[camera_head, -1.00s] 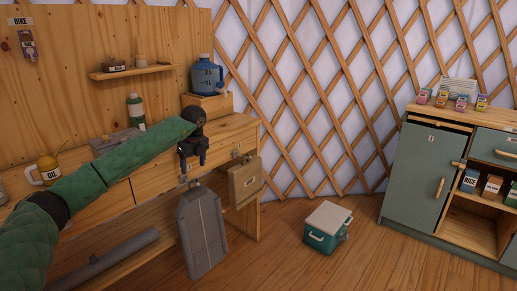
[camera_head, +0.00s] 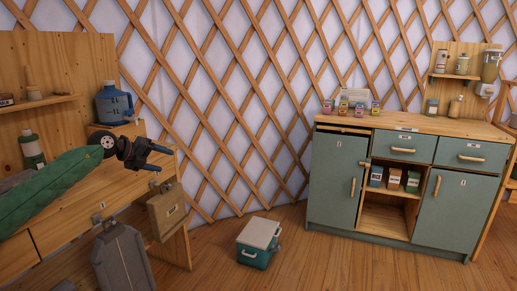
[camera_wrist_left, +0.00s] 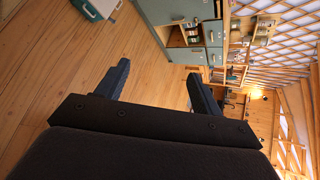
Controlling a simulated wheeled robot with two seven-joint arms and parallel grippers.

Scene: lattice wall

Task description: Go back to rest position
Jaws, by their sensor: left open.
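My left gripper (camera_head: 160,157) is at the end of my green-sleeved left arm, which comes in from the left over the wooden workbench. Its dark fingers point right, apart and empty. In the left wrist view the two fingers of the left gripper (camera_wrist_left: 158,85) stand wide apart with only floor and distant furniture between and beyond them. My right gripper shows in neither view.
The workbench (camera_head: 60,222) at left holds a blue jug (camera_head: 114,105) and a green bottle (camera_head: 31,150). A teal cooler box (camera_head: 258,243) stands on the floor. A green cabinet (camera_head: 335,180) stands at right. The floor between is clear.

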